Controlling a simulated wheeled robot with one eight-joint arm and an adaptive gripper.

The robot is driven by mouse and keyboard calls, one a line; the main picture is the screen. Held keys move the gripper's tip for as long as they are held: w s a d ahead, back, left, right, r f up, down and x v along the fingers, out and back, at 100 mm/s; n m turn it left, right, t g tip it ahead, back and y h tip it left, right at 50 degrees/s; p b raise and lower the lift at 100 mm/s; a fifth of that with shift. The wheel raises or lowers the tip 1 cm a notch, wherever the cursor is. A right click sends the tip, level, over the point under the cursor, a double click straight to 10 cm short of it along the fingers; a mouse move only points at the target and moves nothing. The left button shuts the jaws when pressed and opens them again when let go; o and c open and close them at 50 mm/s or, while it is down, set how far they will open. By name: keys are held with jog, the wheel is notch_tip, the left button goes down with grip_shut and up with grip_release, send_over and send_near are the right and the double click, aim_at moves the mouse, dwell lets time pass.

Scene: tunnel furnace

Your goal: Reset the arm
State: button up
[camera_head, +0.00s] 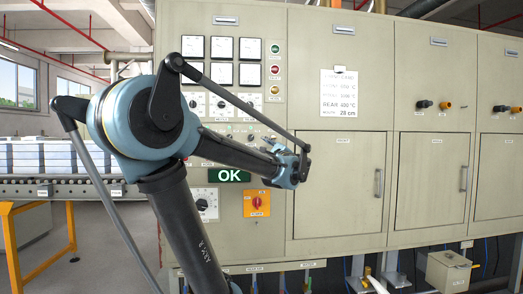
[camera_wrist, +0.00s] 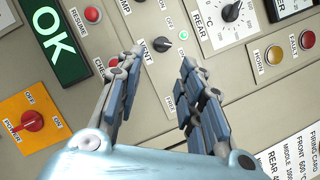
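My arm reaches across the furnace's control panel in the head view. Its wrist end (camera_head: 285,165) is in front of the panel, right of the green OK display (camera_head: 229,175); the fingers are not clear there. In the wrist view my gripper (camera_wrist: 162,60) has its two fingers apart with nothing between them. Beyond the fingertips are a black VENT knob (camera_wrist: 162,45) and a green button (camera_wrist: 183,35). The left finger partly covers the area by a red button (camera_wrist: 113,62). I cannot tell how far the fingertips are from the panel.
The beige cabinet (camera_head: 340,185) fills the middle and right, with closed, handled doors. An orange power switch (camera_head: 257,203) sits below the display. A firing card (camera_head: 339,93) hangs on the cabinet. A roller conveyor (camera_head: 30,188) and a yellow frame (camera_head: 71,228) stand at left.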

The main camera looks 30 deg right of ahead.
dwell(0.3)
jog(key=s+a+f+n+g+y, duration=0.25)
jog(key=a+f+n+g, duration=0.3)
jog(key=a+f, duration=0.7)
jog(key=s+a+f+n+g+y, duration=0.1)
jog(key=a+f+n+g+y, duration=0.35)
jog(key=a+f+n, duration=0.75)
jog(key=s+a+f+n+g+h, duration=0.25)
jog(key=s+a+f+g, duration=0.35)
jog(key=s+a+f, duration=0.4)
jog(key=s+d+f+n+g+h, duration=0.2)
jog(key=s+d+f+n+h, duration=0.2)
jog(key=s+f, duration=0.5)
jog(key=shift+s+d+n+h, duration=0.4)
jog(key=shift+d+h, duration=0.05)
jog(key=shift+d, duration=0.3)
jog(key=shift+f, duration=0.1)
